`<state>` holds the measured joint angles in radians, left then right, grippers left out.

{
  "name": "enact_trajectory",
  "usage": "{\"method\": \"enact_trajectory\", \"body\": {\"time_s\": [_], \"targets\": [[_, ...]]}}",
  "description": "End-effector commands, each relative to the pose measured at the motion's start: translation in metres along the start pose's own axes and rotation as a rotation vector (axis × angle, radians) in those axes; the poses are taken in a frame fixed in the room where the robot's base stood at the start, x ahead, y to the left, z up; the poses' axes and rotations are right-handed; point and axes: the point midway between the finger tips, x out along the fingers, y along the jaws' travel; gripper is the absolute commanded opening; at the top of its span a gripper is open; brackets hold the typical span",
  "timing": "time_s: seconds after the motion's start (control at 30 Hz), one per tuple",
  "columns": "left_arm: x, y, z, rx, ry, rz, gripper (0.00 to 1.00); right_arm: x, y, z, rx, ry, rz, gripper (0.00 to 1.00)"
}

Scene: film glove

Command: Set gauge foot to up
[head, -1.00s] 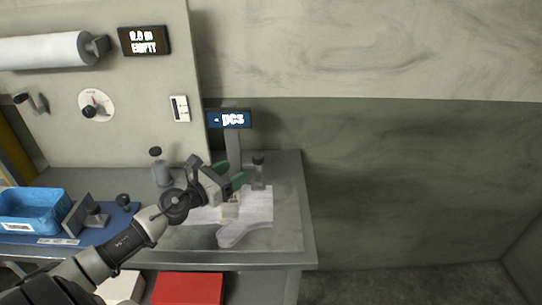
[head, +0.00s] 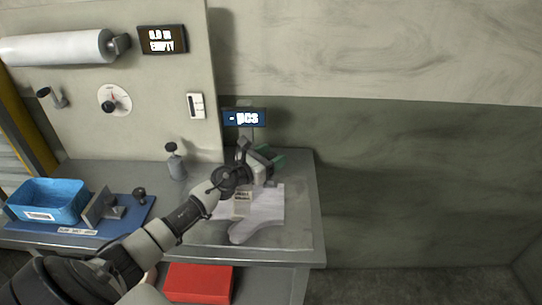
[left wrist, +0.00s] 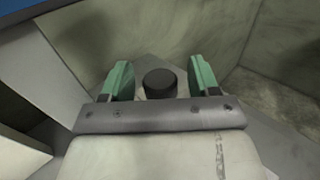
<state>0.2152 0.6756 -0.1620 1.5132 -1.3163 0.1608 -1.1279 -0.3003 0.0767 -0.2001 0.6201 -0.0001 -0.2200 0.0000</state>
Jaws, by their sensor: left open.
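A dark round knob (left wrist: 160,84) shows in the left wrist view, between my two green fingers and apart from both. I take it for the gauge foot's top; its post is hidden there, and in the head view my gripper covers it. My left gripper (head: 268,157) is open in front of the display stand at the back right of the bench; it also shows in the left wrist view (left wrist: 160,82). The small display (head: 244,118) reads "- pcs". A white glove-shaped sheet (head: 258,228) lies flat on the bench below my gripper. My right gripper is not in view.
A grey bottle-like post with a dark top (head: 175,162) stands left of my gripper. A blue bin (head: 48,203) and a blue mat with a small fixture (head: 100,210) are at the left. A red box (head: 198,284) sits below. The bench's right end is clear.

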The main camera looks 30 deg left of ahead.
Motion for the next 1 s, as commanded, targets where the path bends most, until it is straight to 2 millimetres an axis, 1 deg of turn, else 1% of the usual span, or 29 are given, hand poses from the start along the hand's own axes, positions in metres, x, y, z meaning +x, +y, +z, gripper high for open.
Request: {"method": "enact_trajectory", "body": {"time_s": [0.07, 0.4, 0.47, 0.57, 0.67, 0.77, 1.0], "targets": [[0.000, 0.000, 0.000, 0.000, 0.000, 0.000, 0.61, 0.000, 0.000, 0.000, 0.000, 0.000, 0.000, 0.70], [0.000, 0.000, 0.000, 0.000, 0.000, 0.000, 0.09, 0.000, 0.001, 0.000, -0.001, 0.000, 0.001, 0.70], [0.000, 0.000, 0.000, 0.000, 0.000, 0.000, 0.00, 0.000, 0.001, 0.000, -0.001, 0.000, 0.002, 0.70], [0.000, 0.000, 0.001, 0.000, 0.000, 0.000, 0.00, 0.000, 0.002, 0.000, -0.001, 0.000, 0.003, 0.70], [0.000, 0.000, 0.005, 0.000, -0.001, 0.000, 0.00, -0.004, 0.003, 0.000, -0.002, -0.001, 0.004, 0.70], [0.000, 0.000, 0.015, 0.000, -0.001, 0.000, 0.00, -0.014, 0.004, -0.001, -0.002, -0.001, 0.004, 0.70], [0.000, 0.000, 0.055, 0.001, -0.002, 0.000, 0.00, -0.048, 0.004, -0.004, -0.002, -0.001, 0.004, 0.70]]}}
